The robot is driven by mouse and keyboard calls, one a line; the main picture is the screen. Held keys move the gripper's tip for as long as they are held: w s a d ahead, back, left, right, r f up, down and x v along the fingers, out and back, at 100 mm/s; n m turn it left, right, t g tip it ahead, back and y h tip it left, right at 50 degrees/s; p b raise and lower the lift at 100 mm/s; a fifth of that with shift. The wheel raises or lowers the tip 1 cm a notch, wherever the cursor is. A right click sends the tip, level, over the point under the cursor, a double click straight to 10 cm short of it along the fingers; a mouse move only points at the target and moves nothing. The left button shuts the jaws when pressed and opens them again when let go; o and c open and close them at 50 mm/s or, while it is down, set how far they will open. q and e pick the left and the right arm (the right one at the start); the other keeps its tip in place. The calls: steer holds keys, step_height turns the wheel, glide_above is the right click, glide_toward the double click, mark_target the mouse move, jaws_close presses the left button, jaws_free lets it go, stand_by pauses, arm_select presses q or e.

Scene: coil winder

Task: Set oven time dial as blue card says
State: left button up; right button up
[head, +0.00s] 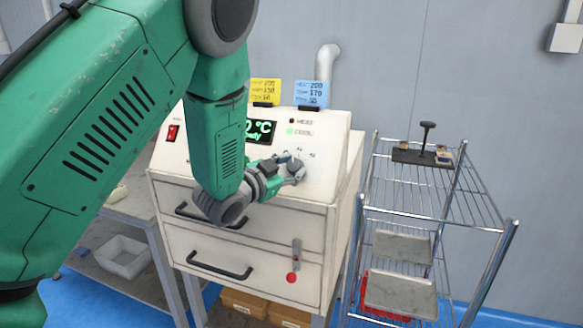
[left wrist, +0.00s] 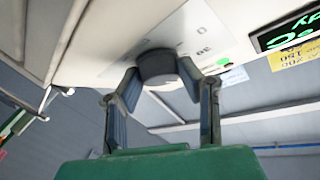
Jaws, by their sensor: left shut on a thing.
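The cream oven (head: 256,225) stands ahead with a sloped control panel. The blue card (head: 311,94) stands on its top; I read 200 and 170 on its upper lines, but the lowest line is too small to read surely. My left gripper (head: 294,170) is at the right of the panel. In the left wrist view, my left gripper (left wrist: 160,75) is shut on a dark round dial (left wrist: 155,64), one finger on each side. A white scale plate with small numbers lies behind the dial. Its pointer setting cannot be told. My right gripper is out of view.
A yellow card (head: 264,91) stands left of the blue one. A display (head: 261,131) with green text is partly behind my arm. A red switch (head: 173,132) is at the panel's left. A wire rack (head: 440,220) with trays stands close on the right.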

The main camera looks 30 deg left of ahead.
arm_select(q)
steer(key=shift+r, duration=0.25)
steer(key=o, duration=1.1)
steer(key=shift+w+f, duration=0.1)
steer(key=shift+o, duration=0.2)
steer(key=s, duration=1.2)
steer(key=shift+a, duration=0.45)
steer(key=shift+w, duration=0.1)
